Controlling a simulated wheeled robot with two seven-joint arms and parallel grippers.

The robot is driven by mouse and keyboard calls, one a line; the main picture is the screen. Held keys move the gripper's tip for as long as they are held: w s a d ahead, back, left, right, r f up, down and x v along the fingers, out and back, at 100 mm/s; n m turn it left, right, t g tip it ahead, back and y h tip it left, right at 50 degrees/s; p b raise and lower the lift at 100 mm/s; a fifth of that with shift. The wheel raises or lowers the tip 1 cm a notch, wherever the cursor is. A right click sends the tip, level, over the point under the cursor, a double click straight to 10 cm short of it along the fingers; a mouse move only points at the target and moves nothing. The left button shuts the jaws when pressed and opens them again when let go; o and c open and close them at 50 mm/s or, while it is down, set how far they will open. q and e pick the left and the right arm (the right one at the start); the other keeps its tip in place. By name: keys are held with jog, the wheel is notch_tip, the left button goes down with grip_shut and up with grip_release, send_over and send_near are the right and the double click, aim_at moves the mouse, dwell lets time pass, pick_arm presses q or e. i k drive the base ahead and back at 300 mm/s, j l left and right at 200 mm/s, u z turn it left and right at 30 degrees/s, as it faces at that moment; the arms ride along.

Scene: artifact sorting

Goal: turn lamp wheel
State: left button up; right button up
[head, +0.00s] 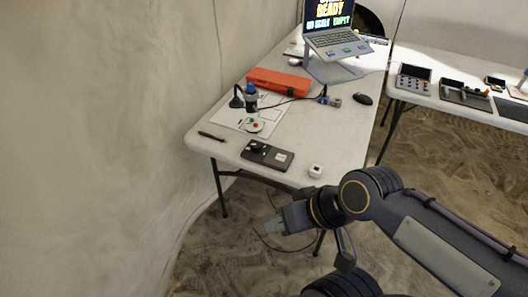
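A flat dark box (277,159) with a round black knob (257,146) and a pale label lies near the front edge of the left table. It may carry the lamp wheel, but I cannot tell at this size. My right gripper (272,228) is in front of and below the table edge in the picture, apart from the box. Its pale fingertips point left, and the gap between them does not show clearly. I see nothing held in it. My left gripper is out of view.
The left table (335,130) bears a small white cube (315,171), a black pen-like item (211,136), an orange case (279,82), a mouse (363,99), cables and a laptop (335,40) on a stand. A second table (440,103) with devices stands right. Sandy floor lies below.

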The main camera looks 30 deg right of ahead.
aim_at(256, 146)
jog(key=i+l+z, duration=0.1)
jog(key=i+l, duration=0.15)
jog(key=i, duration=0.3)
jog(key=i+l+z, duration=0.1)
jog(key=i, duration=0.4)
jog(key=l, duration=0.1)
